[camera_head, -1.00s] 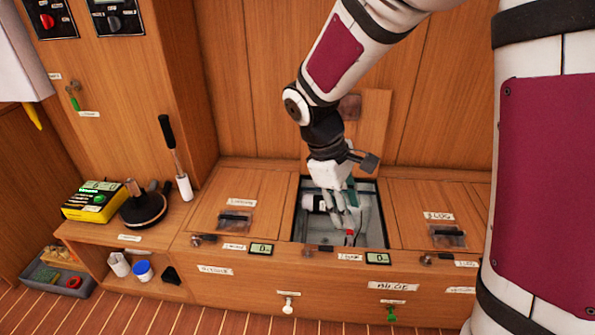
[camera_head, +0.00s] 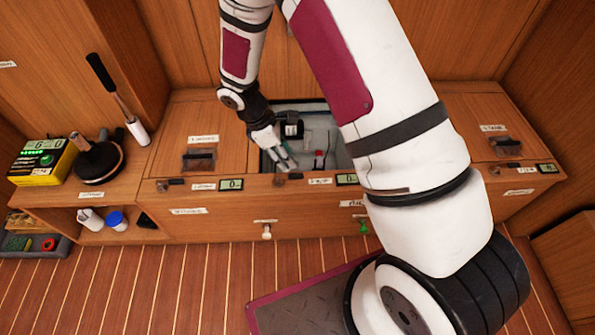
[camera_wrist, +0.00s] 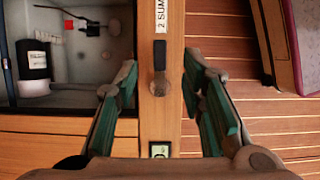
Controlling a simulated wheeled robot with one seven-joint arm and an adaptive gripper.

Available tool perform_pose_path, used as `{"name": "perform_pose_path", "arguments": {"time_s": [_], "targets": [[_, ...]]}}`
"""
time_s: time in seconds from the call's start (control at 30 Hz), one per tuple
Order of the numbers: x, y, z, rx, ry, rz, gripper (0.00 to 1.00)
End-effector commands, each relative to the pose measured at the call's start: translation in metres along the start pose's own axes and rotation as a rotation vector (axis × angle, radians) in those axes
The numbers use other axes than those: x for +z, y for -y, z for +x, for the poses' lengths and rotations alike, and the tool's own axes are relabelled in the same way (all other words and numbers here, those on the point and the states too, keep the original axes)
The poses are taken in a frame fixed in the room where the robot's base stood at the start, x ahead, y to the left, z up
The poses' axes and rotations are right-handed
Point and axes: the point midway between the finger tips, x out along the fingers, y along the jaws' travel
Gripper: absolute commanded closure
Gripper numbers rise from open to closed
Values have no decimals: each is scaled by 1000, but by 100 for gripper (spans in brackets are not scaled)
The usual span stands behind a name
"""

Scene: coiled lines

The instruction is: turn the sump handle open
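The sump handle (camera_wrist: 160,52) is a short black lever on a metal knob on the wooden front ledge, beside a label reading "2 SUM", cut off by the picture edge. In the wrist view the lever lies along the ledge, pointing toward the label. My gripper (camera_wrist: 160,78) is open, with one green-padded finger on each side of the ledge and the handle between them, apart from both.
The open compartment (camera_head: 333,157) behind the ledge holds a black-and-white bottle (camera_wrist: 33,68) and a small red-topped part. A small display (camera_head: 231,184) is left of the handle. Closed lids flank the compartment.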

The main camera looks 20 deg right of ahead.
Motion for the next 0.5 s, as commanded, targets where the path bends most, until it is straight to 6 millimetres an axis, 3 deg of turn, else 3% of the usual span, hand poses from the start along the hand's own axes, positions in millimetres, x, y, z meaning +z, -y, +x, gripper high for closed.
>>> {"name": "perform_pose_path", "arguments": {"time_s": [0.2,0.5], "targets": [[-1,0,46,-1,1,1,63],[0,0,82,0,0,1,63]]}}
